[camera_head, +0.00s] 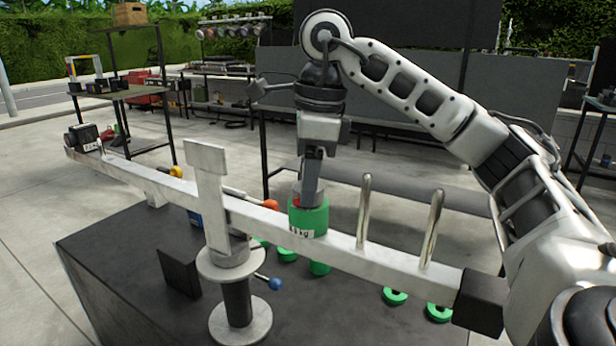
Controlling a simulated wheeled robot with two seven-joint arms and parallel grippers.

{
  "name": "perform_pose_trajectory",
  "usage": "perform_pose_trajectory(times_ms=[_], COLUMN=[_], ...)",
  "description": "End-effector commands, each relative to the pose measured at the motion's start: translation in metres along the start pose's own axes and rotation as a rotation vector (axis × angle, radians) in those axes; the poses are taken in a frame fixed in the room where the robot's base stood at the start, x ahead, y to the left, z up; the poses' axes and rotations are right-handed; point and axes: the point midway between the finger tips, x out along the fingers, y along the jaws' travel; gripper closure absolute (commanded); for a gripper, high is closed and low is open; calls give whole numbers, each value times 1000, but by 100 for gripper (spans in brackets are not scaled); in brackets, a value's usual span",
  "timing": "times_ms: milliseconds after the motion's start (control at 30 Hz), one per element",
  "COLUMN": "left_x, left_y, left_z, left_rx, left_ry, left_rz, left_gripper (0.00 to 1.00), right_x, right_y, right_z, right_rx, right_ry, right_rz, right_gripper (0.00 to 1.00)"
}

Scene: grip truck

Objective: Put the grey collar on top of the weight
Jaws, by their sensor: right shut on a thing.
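A green weight (308,219) with a white "kg" label stands upright at the long white beam (270,221), near its middle. My right gripper (311,195) points straight down at the top of the weight. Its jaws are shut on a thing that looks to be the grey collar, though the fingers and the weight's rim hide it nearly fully. I cannot tell whether the collar touches the weight. My left gripper is not in view.
Two bare silver pegs (364,212) rise from the beam to the right. A white upright (208,195) stands left of the gripper. Several green pieces (395,296) lie on the dark table (110,250) below. A black block (480,300) caps the beam's right end.

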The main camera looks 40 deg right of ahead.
Motion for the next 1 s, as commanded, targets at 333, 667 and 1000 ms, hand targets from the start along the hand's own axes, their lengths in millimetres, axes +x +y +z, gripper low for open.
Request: perform_pose_trajectory(times_ms=[333, 667, 1000], left_x=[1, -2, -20], left_y=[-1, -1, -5], left_z=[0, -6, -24], left_rx=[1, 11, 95], left_ry=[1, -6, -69], left_rz=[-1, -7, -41], left_gripper=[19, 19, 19], right_x=[0, -26, -114], right_y=[0, 0, 0], right_z=[0, 1, 1], right_rx=[0, 0, 1], right_ry=[0, -2, -3], right_rz=[0, -2, -3], right_gripper=[33, 33, 33])
